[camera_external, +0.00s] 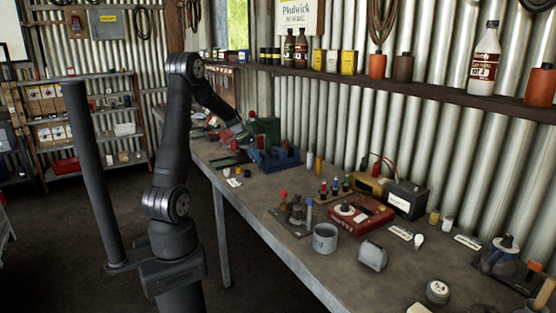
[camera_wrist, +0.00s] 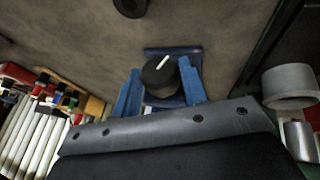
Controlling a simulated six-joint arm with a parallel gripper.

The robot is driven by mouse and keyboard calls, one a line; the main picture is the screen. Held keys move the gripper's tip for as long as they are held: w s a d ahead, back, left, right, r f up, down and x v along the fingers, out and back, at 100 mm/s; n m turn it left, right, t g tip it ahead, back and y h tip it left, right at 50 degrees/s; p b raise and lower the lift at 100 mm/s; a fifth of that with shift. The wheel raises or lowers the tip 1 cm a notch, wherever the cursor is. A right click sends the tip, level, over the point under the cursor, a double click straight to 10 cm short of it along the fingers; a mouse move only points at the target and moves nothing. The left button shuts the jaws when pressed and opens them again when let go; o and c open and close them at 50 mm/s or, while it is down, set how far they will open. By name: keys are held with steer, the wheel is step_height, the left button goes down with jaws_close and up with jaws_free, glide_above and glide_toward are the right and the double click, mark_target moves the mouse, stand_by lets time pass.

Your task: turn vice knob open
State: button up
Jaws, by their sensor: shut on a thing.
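In the wrist view, a round dark knob (camera_wrist: 158,77) with a white pointer line stands on a blue base (camera_wrist: 173,51). The line slants toward the upper right. My gripper (camera_wrist: 161,84) has its two blue fingers on either side of the knob and is shut on it. In the external view, my gripper (camera_external: 254,154) is low over the far part of the bench, beside a blue block-like object (camera_external: 283,158). The knob is too small or hidden to make out there, and I cannot tell which part is the vice body.
A green box (camera_external: 266,127) stands just behind my gripper. On the bench (camera_external: 330,275) nearer the camera are a red device (camera_external: 360,216), a grey mug (camera_external: 325,238) and several small items. A shelf (camera_external: 420,91) of bottles runs along the wall. Grey cylinders (camera_wrist: 289,88) show at right in the wrist view.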

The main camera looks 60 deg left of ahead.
steer(key=h, duration=0.3)
steer(key=n+h, duration=0.1)
steer(key=shift+a+f, duration=0.2)
steer(key=shift+a, duration=0.1)
steer(key=shift+a+f+n+t+h, duration=0.1)
steer(key=shift+n+t+h, duration=0.15)
steer(key=shift+h, duration=0.95)
steer(key=shift+f+n+t+h, duration=0.15)
steer(key=shift+n+h, duration=0.1)
steer(key=shift+h, duration=0.95)
steer(key=o, duration=1)
steer(key=shift+c, duration=0.2)
steer(key=shift+a+r, duration=0.1)
steer(key=v, duration=1.7)
steer(key=shift+a, duration=0.2)
steer(key=shift+s, duration=0.15)
